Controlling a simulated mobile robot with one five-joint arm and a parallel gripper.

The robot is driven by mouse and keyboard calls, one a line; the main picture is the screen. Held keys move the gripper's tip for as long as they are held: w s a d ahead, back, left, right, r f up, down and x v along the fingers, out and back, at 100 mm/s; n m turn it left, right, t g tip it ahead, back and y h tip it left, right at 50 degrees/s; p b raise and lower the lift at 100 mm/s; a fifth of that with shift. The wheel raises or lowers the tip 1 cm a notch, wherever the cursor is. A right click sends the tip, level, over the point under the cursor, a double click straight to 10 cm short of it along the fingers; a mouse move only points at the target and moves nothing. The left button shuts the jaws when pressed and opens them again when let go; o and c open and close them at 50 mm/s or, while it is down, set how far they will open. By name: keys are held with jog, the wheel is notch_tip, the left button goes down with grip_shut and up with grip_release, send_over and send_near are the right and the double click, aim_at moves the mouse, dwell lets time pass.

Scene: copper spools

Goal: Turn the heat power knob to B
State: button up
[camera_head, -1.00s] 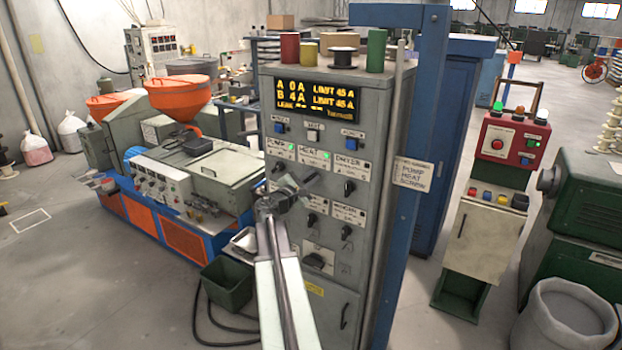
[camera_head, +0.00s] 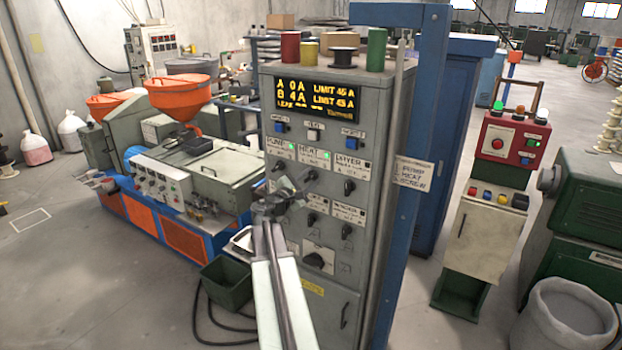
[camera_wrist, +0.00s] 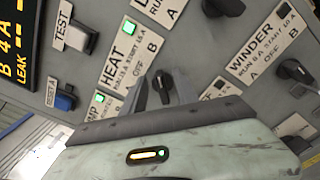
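The heat power knob is a black pointer knob; the wrist view shows it (camera_wrist: 162,86) beside the HEAT label (camera_wrist: 122,48), whose OFF and B marks are readable. My gripper (camera_wrist: 162,92) has one finger on each side of this knob, with what looks like a narrow gap; contact is unclear. The knob's pointer lies roughly upright in that view; its exact setting is hard to tell.
The WINDER knob (camera_wrist: 294,71) and another black knob (camera_wrist: 222,6) are close by in the wrist view. The display (camera_head: 316,96) reads A 0 A, B 4 A. Spools (camera_head: 343,57) stand on the cabinet. A green bin (camera_head: 227,285) sits on the floor.

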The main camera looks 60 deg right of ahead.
jog(key=a, duration=0.6)
